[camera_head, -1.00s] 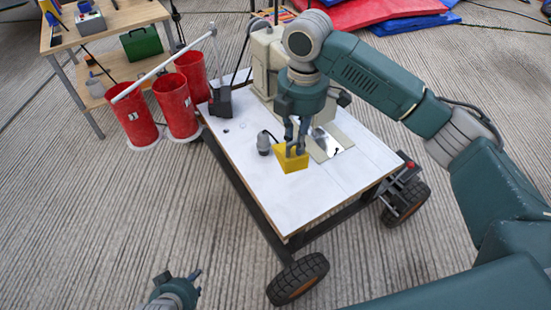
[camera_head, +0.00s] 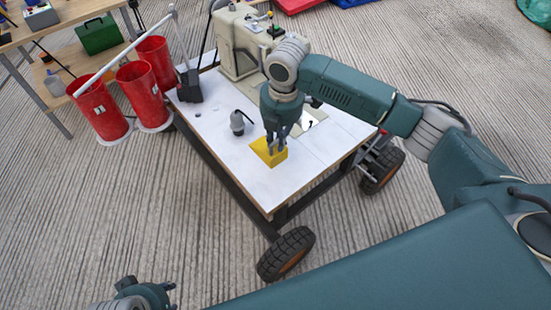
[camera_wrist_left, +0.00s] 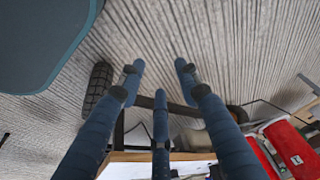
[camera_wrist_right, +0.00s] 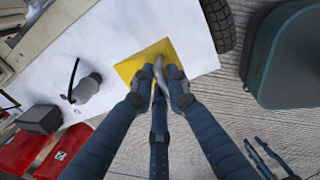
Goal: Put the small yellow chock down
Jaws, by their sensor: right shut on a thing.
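The small yellow chock (camera_head: 264,152) is a wedge over the white top of the wheeled cart (camera_head: 228,153), near its front edge. My right gripper (camera_head: 274,146) points down and is shut on the chock. In the right wrist view the chock (camera_wrist_right: 132,69) shows between and beyond the closed fingertips (camera_wrist_right: 158,75), which hide part of it. It looks on or very close to the white surface; I cannot tell whether it touches. My left gripper (camera_head: 170,293) hangs low at the bottom left, away from the cart. In the left wrist view its fingers (camera_wrist_left: 160,80) are spread and empty.
A grey bulb-like object (camera_head: 237,123) stands left of the chock. A beige machine (camera_head: 238,45) and a black device (camera_head: 189,87) stand at the cart's back. Red buckets (camera_head: 137,88) flank its left side. The white top in front and right of the chock is clear.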

